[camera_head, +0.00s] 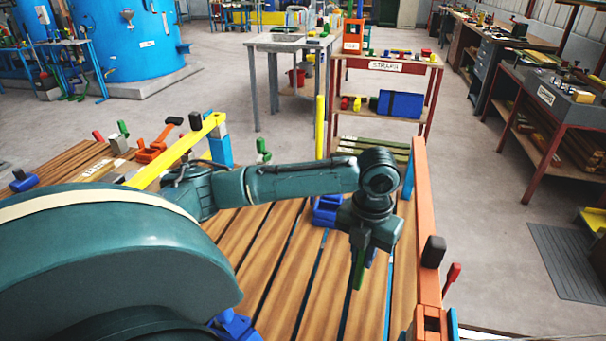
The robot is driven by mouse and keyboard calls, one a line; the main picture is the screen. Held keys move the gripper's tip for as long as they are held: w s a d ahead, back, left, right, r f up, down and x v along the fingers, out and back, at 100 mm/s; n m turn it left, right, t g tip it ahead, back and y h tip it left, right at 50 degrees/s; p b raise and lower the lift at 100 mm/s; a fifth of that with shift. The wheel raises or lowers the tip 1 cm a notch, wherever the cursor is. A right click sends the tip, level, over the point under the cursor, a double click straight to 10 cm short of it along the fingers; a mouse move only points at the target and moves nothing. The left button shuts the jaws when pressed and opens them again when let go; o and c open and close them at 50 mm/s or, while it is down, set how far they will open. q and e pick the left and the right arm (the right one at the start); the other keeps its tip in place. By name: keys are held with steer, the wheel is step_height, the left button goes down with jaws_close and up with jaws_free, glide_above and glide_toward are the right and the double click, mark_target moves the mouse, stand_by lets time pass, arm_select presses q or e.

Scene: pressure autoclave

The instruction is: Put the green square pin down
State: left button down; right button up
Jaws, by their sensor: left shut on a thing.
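My left arm reaches in from the left across a slatted wooden bench. Its gripper (366,250) points down over the right part of the slats, seen mostly from above and behind. It is shut on the green square pin (358,274), a slim green bar that hangs below the wrist. The jaws are largely hidden by the wrist. I cannot tell whether the pin's lower end touches the slats. My right gripper is not in view.
The slatted bench (283,262) has an orange rail (424,215) with a black knob (433,252) close to the right of the gripper. A blue block (326,212) lies behind the wrist. A yellow bar (178,152) and orange clamp (157,146) stand at left. Slats left of the pin look clear.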

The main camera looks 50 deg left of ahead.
mark_target(356, 285)
arm_select(q)
steer(key=shift+a+f, duration=0.1)
steer(key=shift+f, duration=0.25)
step_height(356, 285, down, 4)
steer(key=shift+r+m, duration=0.1)
steer(key=shift+m, duration=0.2)
step_height(356, 285, down, 5)
steer(key=shift+f+b, duration=0.1)
steer(key=shift+b, duration=0.35)
steer(key=shift+f, duration=0.2)
steer(key=shift+f, duration=0.15)
steer(key=c, duration=1.4)
jaws_free()
steer(key=shift+o, duration=0.2)
